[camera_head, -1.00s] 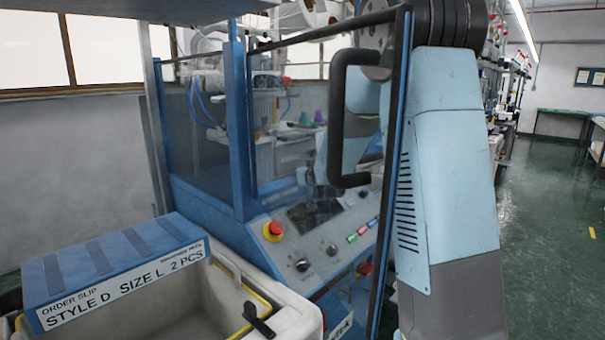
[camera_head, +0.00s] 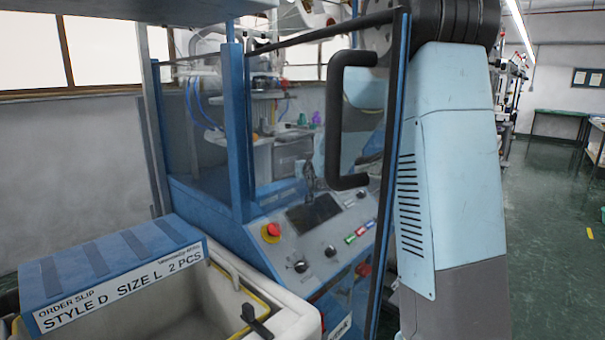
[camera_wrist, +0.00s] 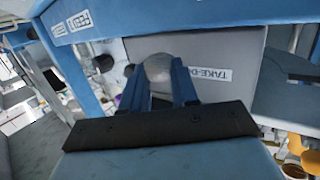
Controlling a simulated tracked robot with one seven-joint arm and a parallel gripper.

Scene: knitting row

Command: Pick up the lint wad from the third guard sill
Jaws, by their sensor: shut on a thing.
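The lint wad, a rounded grey lump (camera_wrist: 158,66), is between the two blue fingers of my gripper (camera_wrist: 157,77) in the wrist view. My gripper is shut on it. The fingers cover its sides, and a grey panel labelled "TAKE-D…" is behind it. I cannot tell from this view how far the wad is from a sill. In the head view the wad does not show clearly. My light blue arm (camera_head: 448,170) stands at the right there, beside the open-looking guard door.
The guard door's black handle (camera_head: 335,120) and dark frame stand close to my arm. A blue machine control panel with a red button (camera_head: 271,231) is at centre. A white bin (camera_head: 290,318) with a blue order-slip box (camera_head: 110,262) is at front left.

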